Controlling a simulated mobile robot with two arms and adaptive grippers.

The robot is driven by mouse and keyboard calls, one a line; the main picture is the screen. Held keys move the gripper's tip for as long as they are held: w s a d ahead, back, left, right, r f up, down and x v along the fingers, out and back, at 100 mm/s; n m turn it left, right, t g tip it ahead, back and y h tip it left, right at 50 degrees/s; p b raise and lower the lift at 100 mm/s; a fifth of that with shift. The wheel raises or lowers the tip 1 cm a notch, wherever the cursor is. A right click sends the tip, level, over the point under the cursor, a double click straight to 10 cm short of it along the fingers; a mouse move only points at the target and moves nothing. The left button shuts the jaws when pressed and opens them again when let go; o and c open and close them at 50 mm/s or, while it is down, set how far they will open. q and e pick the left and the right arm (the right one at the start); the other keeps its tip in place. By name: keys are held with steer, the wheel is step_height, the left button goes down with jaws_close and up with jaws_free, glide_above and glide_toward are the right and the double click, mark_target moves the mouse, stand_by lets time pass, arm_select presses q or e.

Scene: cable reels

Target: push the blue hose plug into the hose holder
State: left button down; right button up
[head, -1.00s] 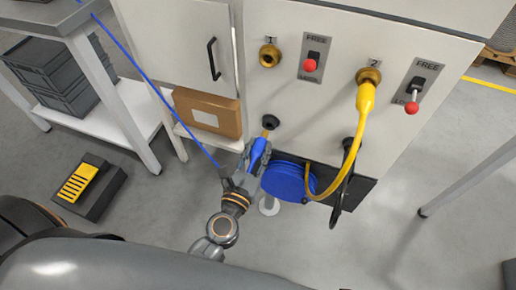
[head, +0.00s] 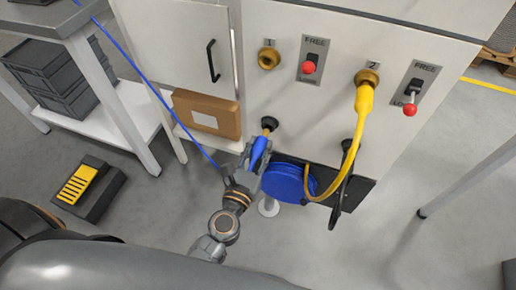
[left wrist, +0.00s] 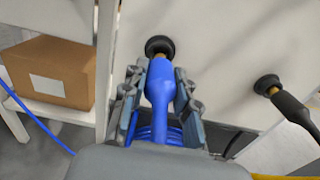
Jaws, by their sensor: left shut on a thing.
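My left gripper (head: 257,157) is shut on the blue hose plug (head: 260,149), low on the cabinet front. The plug also shows in the left wrist view (left wrist: 160,85), between both fingers. The plug's brass tip is at the black hose holder (head: 269,123), also in the left wrist view (left wrist: 159,46). The tip is partly hidden there, so I cannot tell how deep it sits. The blue hose hangs from the upper left down to the gripper. My right gripper is not in view.
A blue reel (head: 288,182) is right of the gripper. A yellow hose (head: 357,125) hangs from brass socket 2 (head: 367,78); brass socket 1 (head: 268,58) is empty. Two red-knobbed levers sit beside the sockets. A cardboard box (head: 207,114) stands on a shelf at left.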

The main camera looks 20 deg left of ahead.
arm_select(q)
steer(key=shift+w, duration=0.4)
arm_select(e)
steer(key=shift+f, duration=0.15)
arm_select(q)
steer(key=shift+w, duration=0.35)
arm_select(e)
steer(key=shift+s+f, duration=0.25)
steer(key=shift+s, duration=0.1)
arm_select(q)
steer(key=shift+w, duration=0.2)
steer(key=shift+w+p, duration=0.1)
steer(key=shift+p, duration=0.2)
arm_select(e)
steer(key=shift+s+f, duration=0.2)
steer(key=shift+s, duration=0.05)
arm_select(q)
steer(key=shift+w, duration=0.2)
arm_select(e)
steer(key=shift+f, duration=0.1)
arm_select(q)
steer(key=c, duration=1)
jaws_free()
steer(key=shift+o, duration=0.2)
